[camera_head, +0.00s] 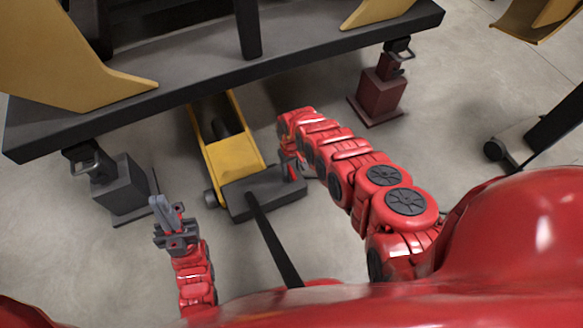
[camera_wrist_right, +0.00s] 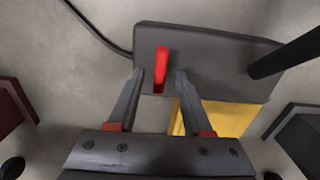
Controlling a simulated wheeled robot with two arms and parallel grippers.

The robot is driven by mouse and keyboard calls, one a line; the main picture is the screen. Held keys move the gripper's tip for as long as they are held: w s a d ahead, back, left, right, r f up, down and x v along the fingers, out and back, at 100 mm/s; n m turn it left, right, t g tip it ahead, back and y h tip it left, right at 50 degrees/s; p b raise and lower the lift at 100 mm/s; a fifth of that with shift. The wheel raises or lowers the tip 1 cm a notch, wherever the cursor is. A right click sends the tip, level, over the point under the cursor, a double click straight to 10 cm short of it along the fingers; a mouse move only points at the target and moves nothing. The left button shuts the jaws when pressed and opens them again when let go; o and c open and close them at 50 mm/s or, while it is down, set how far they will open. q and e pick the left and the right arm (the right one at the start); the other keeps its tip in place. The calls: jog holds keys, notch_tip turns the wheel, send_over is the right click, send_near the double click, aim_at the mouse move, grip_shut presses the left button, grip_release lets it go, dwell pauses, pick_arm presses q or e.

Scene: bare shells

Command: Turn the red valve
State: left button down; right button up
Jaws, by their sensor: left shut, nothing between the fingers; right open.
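The red valve (camera_wrist_right: 162,64) is a short red lever on the dark grey end block (camera_wrist_right: 215,55) of a yellow floor jack. In the right wrist view it stands between the fingertips of my right gripper (camera_wrist_right: 159,82), which is open with a visible gap on both sides. In the head view the dark grey block (camera_head: 262,198) lies on the floor, with a small red part (camera_head: 292,172) near its right end, partly hidden by my right wrist. My left gripper (camera_head: 166,214) is shut and empty, left of the block and apart from it.
A black handle bar (camera_head: 275,240) rises from the block toward me. The yellow jack (camera_head: 230,145) runs under a heavy dark frame (camera_head: 220,80). A grey stand (camera_head: 122,188) is at left, a red stand (camera_head: 380,92) at right.

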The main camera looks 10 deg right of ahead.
aim_at(292, 171)
notch_tip(292, 171, up, 16)
jog(key=p, duration=0.6)
